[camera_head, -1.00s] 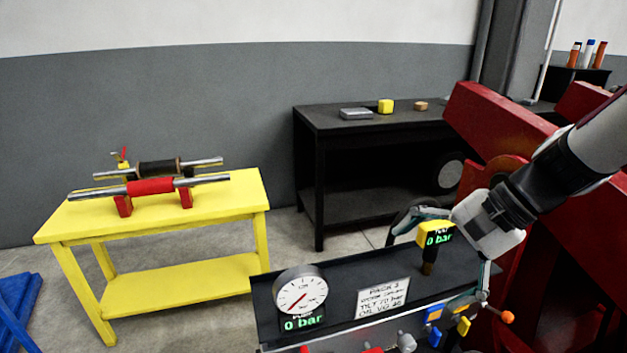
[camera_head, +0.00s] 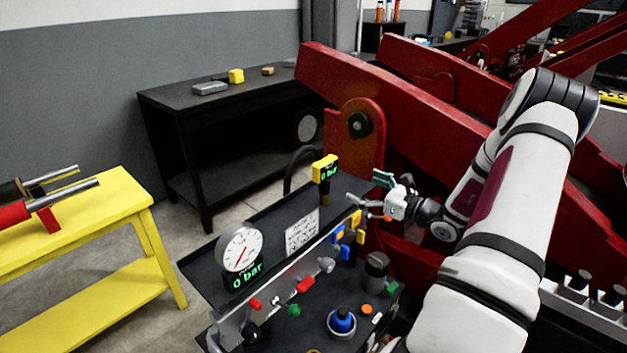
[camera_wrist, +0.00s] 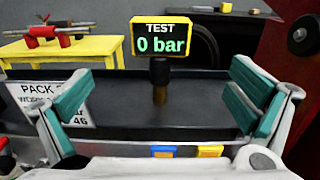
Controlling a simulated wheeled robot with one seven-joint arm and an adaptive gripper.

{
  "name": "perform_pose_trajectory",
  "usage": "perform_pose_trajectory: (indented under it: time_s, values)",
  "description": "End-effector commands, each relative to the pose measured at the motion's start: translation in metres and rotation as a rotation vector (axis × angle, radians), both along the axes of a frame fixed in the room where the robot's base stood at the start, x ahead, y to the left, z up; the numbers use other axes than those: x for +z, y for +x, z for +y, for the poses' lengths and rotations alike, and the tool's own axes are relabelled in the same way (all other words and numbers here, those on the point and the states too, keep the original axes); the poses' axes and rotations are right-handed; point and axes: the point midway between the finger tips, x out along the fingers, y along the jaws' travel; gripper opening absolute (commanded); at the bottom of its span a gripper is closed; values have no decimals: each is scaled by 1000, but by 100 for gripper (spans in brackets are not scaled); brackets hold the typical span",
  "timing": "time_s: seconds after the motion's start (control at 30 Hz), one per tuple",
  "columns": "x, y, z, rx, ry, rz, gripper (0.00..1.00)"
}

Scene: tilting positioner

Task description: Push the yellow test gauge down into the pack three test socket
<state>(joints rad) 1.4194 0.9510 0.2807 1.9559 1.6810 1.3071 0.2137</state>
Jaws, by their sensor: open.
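The yellow test gauge (camera_head: 325,168) stands upright at the back right of the black bench tray, its display reading TEST 0 bar. In the wrist view the gauge (camera_wrist: 160,38) is straight ahead, centred between my fingers and beyond them, with a dark stem and brass lower end (camera_wrist: 160,95) below. I cannot tell how deep the stem sits; the socket opening is hidden. My gripper (camera_head: 367,188) is open and empty, to the right of the gauge and apart from it. Its teal finger pads show at both sides of the wrist view.
The round pump gauge (camera_head: 240,248), the PACK 3 plate (camera_head: 302,232) and a front rail with coloured knobs (camera_head: 306,284) are on the bench. Blue and yellow tags (camera_head: 347,236) hang near my gripper. Red beams (camera_head: 400,110) rise close behind my arm. A yellow table (camera_head: 90,240) stands left.

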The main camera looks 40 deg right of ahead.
Motion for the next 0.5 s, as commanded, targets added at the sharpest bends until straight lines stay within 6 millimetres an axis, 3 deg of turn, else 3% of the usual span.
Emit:
perform_pose_trajectory:
  time_s: [0.13,0.5]
  values:
    - [-1,12,-1,-11,10,-6,100]
    - [-1,75,8,-9,7,-3,100]
